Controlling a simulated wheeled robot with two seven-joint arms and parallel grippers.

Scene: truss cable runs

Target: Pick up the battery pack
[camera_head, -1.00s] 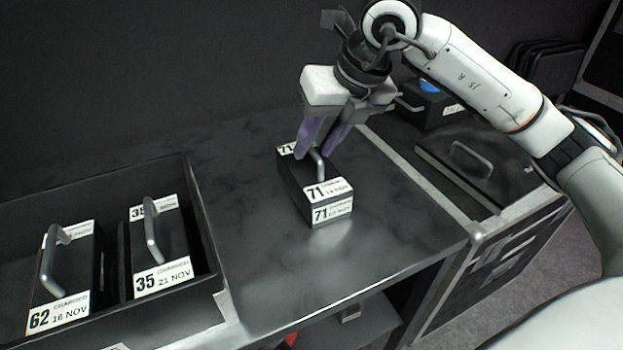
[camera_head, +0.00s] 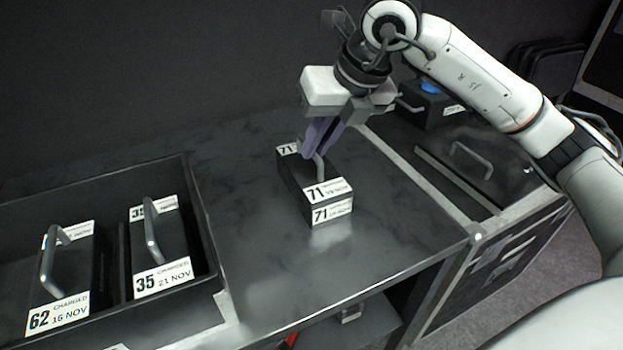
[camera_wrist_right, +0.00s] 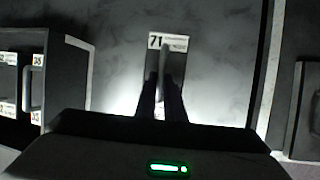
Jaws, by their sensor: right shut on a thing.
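The battery pack (camera_head: 315,184) is a black box with white labels reading 71 and a grey handle on top. It sits on the dark tabletop in the middle of the head view. Its labelled end also shows in the right wrist view (camera_wrist_right: 168,42). My right gripper (camera_head: 314,155) comes down from above, its purple fingers shut on the pack's handle. In the right wrist view the two dark fingers (camera_wrist_right: 159,90) stand on either side of the handle. The pack appears to rest on the table. My left gripper is not in view.
An open dark tray (camera_head: 205,235) at the left holds two packs, labelled 62 (camera_head: 68,275) and 35 (camera_head: 160,245). A case with a handle (camera_head: 475,170) stands at the right. A black box with a blue top (camera_head: 430,98) is behind it. Bare tabletop surrounds the pack.

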